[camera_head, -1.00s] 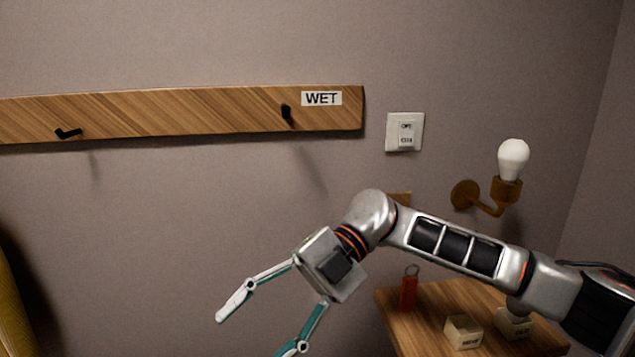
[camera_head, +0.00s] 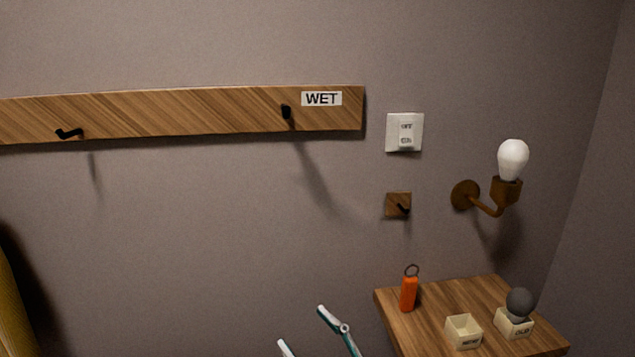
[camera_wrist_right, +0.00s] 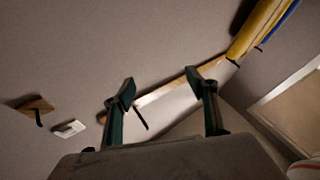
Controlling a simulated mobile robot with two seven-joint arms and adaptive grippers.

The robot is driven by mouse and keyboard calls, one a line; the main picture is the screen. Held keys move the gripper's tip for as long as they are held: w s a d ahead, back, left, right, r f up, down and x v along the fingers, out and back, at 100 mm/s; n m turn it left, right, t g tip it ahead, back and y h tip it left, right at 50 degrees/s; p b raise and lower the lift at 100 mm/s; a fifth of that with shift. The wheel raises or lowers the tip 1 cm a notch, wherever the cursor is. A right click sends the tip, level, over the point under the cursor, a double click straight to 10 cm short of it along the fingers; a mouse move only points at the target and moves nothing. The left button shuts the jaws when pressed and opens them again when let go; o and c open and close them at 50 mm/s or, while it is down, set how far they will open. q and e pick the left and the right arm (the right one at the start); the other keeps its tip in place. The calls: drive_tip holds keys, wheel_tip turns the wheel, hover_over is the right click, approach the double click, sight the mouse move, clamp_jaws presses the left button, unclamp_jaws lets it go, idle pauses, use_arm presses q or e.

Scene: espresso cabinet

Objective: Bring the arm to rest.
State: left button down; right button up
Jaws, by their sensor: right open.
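My right gripper (camera_head: 303,328) shows only its fingertips at the bottom edge of the head view, left of the small wooden table. Its fingers are apart with nothing between them. In the right wrist view the two fingers (camera_wrist_right: 165,90) stand wide apart and empty, with the wall and the hook rail (camera_wrist_right: 163,92) behind them. The rest of the right arm is out of the head view. My left gripper is not in view.
A hook rail (camera_head: 200,114) with a WET label (camera_head: 321,98) is on the wall. A switch (camera_head: 404,132), small hook plate (camera_head: 398,205) and bulb lamp (camera_head: 489,190) are further right. The table (camera_head: 425,325) holds an orange key tag (camera_head: 408,293) and two small boxes (camera_head: 463,332).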

drive_tip(key=s+d+f+m+h, duration=0.3)
drive_tip(key=d+f+h, duration=0.25)
drive_tip(key=f, duration=0.45)
drive_tip(key=s+d+f+m+h, duration=0.35)
drive_tip(key=d+f, duration=0.35)
drive_tip(key=f, duration=0.3)
drive_tip(key=s+d+f+m+g+h, duration=0.1)
drive_tip(key=s+d+f+g+h, duration=0.3)
drive_tip(key=s+d+f, duration=0.5)
drive_tip(key=s+f+g, duration=0.1)
drive_tip(key=s+f, duration=0.2)
drive_tip(key=shift+d+f+m+h, duration=0.15)
drive_tip(key=shift+f+m+h, duration=0.15)
drive_tip(key=shift+f+m, duration=0.1)
